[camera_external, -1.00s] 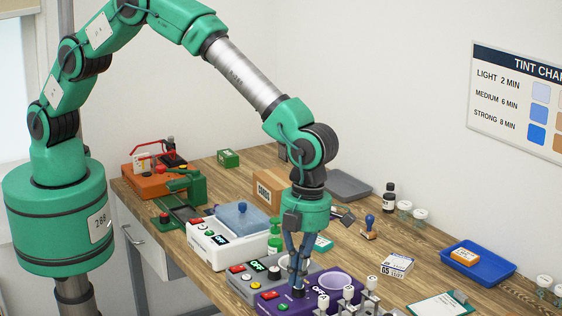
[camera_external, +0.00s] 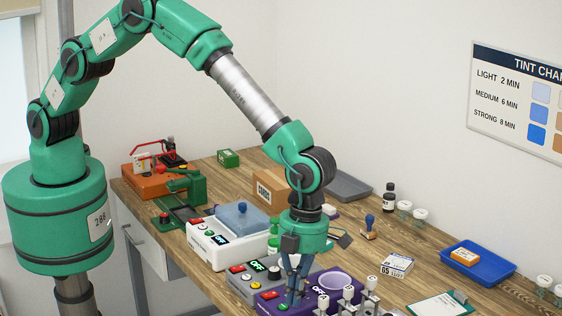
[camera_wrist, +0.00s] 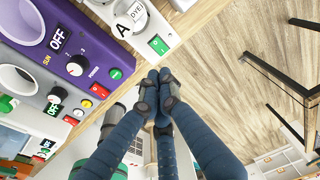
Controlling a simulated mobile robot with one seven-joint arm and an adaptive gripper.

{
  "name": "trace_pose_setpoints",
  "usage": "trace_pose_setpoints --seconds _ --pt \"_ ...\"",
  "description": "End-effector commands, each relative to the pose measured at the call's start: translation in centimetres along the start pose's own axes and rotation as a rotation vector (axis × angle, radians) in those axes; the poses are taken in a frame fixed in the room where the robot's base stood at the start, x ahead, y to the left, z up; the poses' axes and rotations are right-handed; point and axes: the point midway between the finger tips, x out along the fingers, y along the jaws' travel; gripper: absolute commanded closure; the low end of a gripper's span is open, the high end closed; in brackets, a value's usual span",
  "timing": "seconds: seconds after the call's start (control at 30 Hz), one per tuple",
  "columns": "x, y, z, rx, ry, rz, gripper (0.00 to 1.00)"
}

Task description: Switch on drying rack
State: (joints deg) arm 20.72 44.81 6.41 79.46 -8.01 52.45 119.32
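No readable label says which thing is the drying rack. My gripper (camera_external: 290,302) is low at the front of the purple device (camera_external: 338,283). In the wrist view its fingertips (camera_wrist: 157,76) are together, with nothing seen between them, just below the rocker switch; contact is unclear.
A blue tray (camera_external: 490,268) and a clipboard (camera_external: 437,304) lie right. Bare wood shows between.

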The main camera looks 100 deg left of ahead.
Motion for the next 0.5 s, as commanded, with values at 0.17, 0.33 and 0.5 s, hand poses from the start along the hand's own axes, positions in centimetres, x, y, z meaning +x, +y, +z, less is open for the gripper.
trace_pose_setpoints --seconds 0.17,0.33,0.5 --pt "3.1 0.1 -0.1 0.0 0.001 0.003 1.0" --pt "5.8 0.1 -0.1 -0.001 0.001 0.002 1.0" --pt "7.8 0.1 -0.1 -0.001 0.001 0.001 1.0"
